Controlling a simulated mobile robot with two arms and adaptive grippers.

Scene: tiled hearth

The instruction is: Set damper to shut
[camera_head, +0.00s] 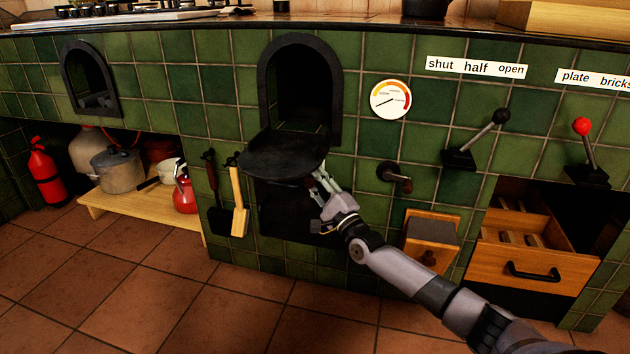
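The lever with a black knob (483,137) stands under a white label (476,67) reading "shut half open". It tilts up and to the right, with its knob below the word "open". My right gripper (320,188) is far left of this lever, at the lower right edge of the dark oven door (280,157). Its fingers are small and dark against the oven, so I cannot tell how far apart they are or whether they touch the door. My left gripper is out of view.
A red-knobbed lever (588,147) stands right of the black-knobbed one, under the "plate bricks" label (598,79). The oven door is folded down below its arched opening (300,85). A crank handle (395,177), a wooden box (430,236) and an open drawer (535,268) are nearby.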

